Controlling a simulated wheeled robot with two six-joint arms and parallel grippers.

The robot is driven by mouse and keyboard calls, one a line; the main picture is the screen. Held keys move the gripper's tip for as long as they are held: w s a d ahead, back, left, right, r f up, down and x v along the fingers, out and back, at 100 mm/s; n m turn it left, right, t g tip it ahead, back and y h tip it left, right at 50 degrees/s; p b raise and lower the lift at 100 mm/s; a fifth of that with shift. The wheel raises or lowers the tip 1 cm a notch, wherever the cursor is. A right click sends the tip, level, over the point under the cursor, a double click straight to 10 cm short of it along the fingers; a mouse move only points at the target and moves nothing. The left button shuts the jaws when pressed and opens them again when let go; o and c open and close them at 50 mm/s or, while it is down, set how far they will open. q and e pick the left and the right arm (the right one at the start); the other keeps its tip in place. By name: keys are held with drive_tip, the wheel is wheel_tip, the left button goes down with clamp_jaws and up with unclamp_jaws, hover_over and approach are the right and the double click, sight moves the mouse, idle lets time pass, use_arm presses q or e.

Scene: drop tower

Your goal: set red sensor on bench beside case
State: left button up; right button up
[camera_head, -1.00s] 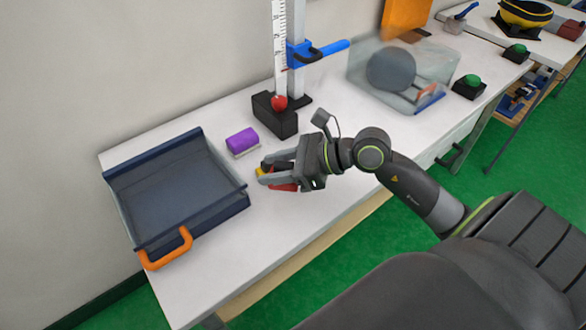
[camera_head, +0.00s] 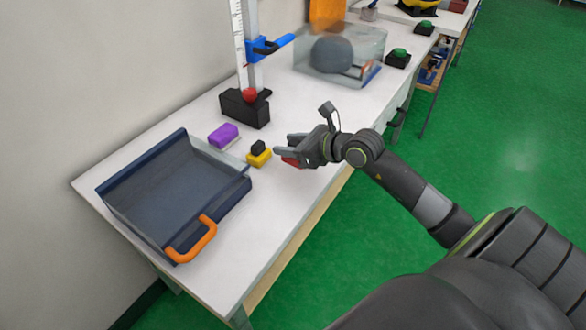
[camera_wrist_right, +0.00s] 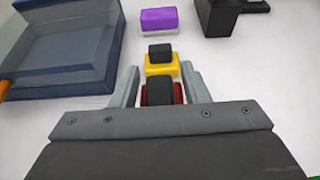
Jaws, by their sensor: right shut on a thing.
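The red sensor (camera_head: 291,162), with a black top, is between the fingers of my right gripper (camera_head: 284,145). The fingers are shut on it; they partly hide it in the head view. In the right wrist view the red sensor (camera_wrist_right: 178,94) sits between both fingers. I cannot tell whether it touches the white bench (camera_head: 262,210). The case (camera_head: 243,188) is an open dark blue tray with an orange handle (camera_head: 192,243), on the bench left of the gripper. A yellow sensor (camera_head: 259,158) with a black top stands between case and gripper. My left gripper is not in view.
A purple block (camera_head: 223,135) lies behind the yellow sensor. A drop tower with a black base (camera_head: 245,108) and red ball (camera_head: 249,95) stands further back. A clear box (camera_head: 365,50) with a grey ball is beyond. The bench in front of the yellow sensor is clear.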

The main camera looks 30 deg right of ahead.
wheel_tip(320, 180, down, 2)
drive_tip(key=shift+f, duration=1.95)
use_arm(q)
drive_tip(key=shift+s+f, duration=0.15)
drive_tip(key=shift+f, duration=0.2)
drive_tip(key=shift+b, duration=0.3)
use_arm(e)
drive_tip(key=shift+f, duration=0.15)
drive_tip(key=o, duration=1.1)
drive_tip(key=shift+c, duration=0.2)
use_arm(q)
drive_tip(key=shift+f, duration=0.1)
